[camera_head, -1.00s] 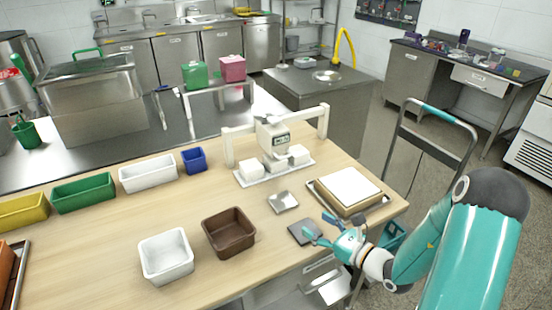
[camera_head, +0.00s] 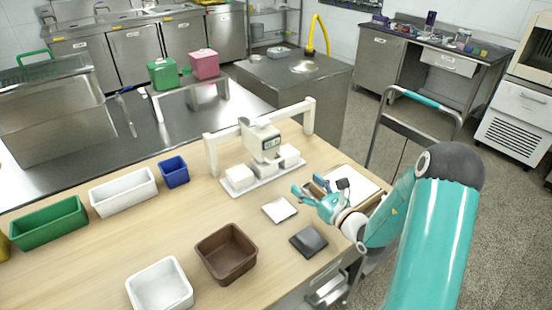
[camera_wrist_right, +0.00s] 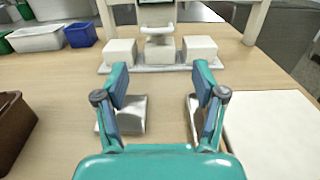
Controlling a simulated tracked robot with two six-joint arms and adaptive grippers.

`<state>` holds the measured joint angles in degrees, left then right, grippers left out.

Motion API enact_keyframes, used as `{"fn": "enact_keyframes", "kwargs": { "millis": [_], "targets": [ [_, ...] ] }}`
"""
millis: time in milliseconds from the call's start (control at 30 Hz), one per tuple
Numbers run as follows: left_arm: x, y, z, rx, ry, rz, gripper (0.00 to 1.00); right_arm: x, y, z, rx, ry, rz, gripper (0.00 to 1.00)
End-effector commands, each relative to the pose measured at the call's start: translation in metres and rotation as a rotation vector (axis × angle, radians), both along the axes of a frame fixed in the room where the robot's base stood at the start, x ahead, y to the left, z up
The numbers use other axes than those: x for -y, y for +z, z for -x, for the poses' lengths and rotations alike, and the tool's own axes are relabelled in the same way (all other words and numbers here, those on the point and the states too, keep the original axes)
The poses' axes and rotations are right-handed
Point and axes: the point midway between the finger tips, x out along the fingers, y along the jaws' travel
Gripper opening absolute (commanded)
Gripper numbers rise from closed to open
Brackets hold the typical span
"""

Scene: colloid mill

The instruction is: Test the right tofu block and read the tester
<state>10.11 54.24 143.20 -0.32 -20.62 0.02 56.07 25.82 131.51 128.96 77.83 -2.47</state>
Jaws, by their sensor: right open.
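The tester (camera_head: 262,138), a white head with a small display, hangs on a white frame over a white tray (camera_head: 272,181). The display is too small to read. The right tofu block (camera_head: 289,154) is a white cube at the tray's right end; it also shows in the wrist view (camera_wrist_right: 200,48). The left block (camera_head: 240,177) sits at the other end, and a middle block (camera_head: 264,170) is under the tester. My right gripper (camera_head: 308,185) is open and empty, in front of the right block and apart from it. It points at the tray in the wrist view (camera_wrist_right: 160,75). My left gripper is out of view.
A small metal plate (camera_head: 279,209) and a dark pad (camera_head: 309,242) lie in front of the tray. A board with a white top (camera_head: 362,183) is right of my gripper. A brown bin (camera_head: 226,254) and white bin (camera_head: 160,287) stand at the front left.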

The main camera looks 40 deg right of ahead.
Motion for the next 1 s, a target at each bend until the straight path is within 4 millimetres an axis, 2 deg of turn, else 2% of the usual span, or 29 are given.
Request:
{"fn": "enact_keyframes", "kwargs": {
  "millis": [33, 300, 500, 700, 1000],
  "targets": [
    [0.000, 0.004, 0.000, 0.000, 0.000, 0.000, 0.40, -0.001, 0.002, -0.013, 0.001, 0.009, 0.000, 0.70],
    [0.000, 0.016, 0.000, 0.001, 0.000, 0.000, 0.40, 0.002, 0.002, -0.075, 0.002, 0.014, 0.000, 0.70],
    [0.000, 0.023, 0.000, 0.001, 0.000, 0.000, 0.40, 0.006, 0.002, -0.113, 0.001, 0.014, 0.000, 0.70],
    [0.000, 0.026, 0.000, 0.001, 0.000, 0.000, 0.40, 0.009, 0.001, -0.135, 0.000, 0.012, 0.000, 0.70],
    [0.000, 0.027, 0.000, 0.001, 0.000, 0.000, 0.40, 0.010, 0.000, -0.140, -0.001, 0.012, 0.000, 0.70]
  ]
}}
